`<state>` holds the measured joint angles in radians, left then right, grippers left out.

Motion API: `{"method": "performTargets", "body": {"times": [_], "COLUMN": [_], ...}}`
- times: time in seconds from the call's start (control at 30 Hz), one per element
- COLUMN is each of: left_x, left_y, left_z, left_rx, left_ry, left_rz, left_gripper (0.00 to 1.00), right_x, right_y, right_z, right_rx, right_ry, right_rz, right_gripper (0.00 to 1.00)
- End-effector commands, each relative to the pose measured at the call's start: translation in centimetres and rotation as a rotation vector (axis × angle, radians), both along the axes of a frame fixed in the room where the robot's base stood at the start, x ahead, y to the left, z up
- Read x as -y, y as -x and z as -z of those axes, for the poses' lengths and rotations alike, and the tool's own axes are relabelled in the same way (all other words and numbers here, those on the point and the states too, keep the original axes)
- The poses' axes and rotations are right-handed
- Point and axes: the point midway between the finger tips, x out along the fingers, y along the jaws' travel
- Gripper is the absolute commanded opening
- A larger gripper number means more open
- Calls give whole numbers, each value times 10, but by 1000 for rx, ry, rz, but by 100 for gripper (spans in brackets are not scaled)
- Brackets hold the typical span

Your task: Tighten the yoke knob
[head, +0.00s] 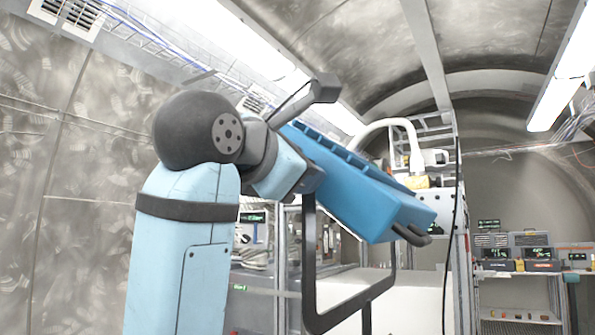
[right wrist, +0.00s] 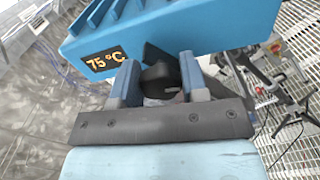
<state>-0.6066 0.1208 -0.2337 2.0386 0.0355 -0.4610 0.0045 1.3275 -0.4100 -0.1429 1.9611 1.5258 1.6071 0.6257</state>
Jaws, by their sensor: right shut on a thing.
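A blue finned housing (head: 360,195) hangs tilted in a dark yoke frame (head: 312,262) in the head view. In the right wrist view the housing (right wrist: 215,28) bears a "75 °C" label. A black knob (right wrist: 158,77) sits at its side, between the two blue fingers of my right gripper (right wrist: 158,68). The gripper is shut on the knob. In the head view my right gripper (head: 316,180) is against the left end of the housing, and the knob cannot be made out there. My left gripper is not in view.
A white curved pipe (head: 385,125) and a steel upright (head: 460,240) stand behind the housing. A shelf (head: 520,312) with instruments is at the far right. The curved tunnel wall (head: 80,200) lies to the left. A metal grating (right wrist: 290,120) shows below right in the wrist view.

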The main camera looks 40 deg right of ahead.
Motion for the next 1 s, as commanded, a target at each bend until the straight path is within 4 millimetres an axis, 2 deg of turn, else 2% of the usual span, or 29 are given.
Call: {"method": "performTargets", "body": {"times": [0.6, 1.0], "left_x": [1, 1], "left_y": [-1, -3], "left_z": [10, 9], "left_rx": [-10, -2], "left_ry": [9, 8], "left_rz": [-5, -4], "left_gripper": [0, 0], "right_x": [1, 1], "right_y": [1, 1], "right_z": [2, 3], "right_rx": [510, 688], "right_ry": [-211, -284], "right_rz": [0, 1], "right_gripper": [17, 17]}}
